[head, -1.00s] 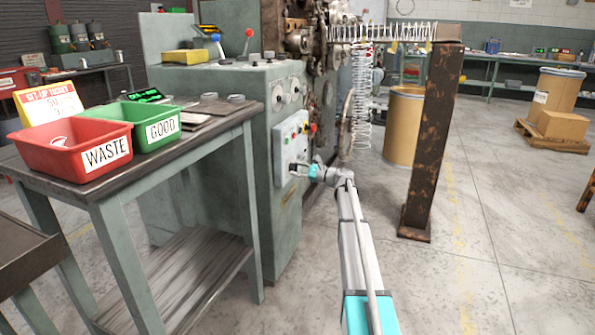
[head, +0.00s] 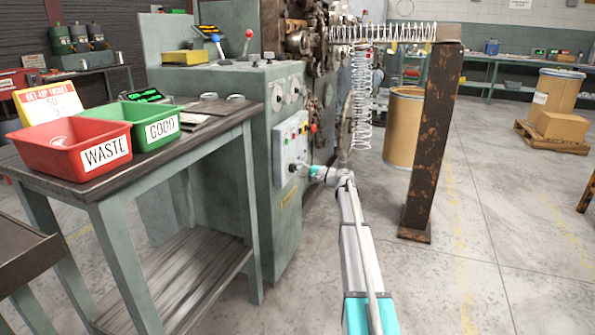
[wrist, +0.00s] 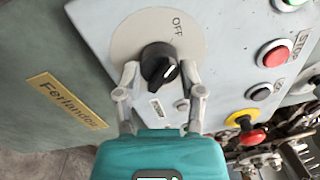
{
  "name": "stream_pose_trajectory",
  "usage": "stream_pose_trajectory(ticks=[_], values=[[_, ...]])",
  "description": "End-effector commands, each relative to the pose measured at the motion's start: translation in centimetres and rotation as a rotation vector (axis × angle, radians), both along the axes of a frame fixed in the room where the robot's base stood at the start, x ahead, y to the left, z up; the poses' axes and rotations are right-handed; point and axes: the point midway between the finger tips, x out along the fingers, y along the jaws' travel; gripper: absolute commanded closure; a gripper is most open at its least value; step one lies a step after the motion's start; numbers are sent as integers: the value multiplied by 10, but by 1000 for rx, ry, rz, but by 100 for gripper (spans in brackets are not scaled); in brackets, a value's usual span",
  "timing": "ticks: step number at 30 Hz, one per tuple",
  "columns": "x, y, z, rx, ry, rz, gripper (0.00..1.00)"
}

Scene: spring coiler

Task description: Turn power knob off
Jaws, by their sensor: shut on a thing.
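The power knob (wrist: 160,66) is black with a white pointer line, on a round grey plate (wrist: 125,42) marked OFF. In the wrist view the pointer line aims to the lower right side of the knob, away from the OFF mark. My gripper (wrist: 160,78) has one finger on each side of the knob and is shut on it. In the head view my gripper (head: 303,170) is at the lower part of the control panel (head: 283,146), and the knob is too small to make out clearly.
Beside the knob are a red STOP button (wrist: 275,56), a black button (wrist: 260,92) and a red emergency button (wrist: 252,137) on yellow. A table (head: 205,150) with red and green bins stands left. A rusty post (head: 432,140) stands right of my arm.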

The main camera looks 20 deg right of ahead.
Motion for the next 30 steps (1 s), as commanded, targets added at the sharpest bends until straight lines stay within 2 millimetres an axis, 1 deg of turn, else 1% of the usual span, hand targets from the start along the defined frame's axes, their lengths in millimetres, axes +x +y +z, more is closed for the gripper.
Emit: stream_pose_trajectory(ticks=[16,17,21,22,30], values=[[0,2,0,-27,-26,3,97],[0,2,0,-27,-26,3,46],[0,2,0,-26,-25,3,20],[0,1,0,-26,-25,2,14],[0,1,0,-25,-25,1,14]])
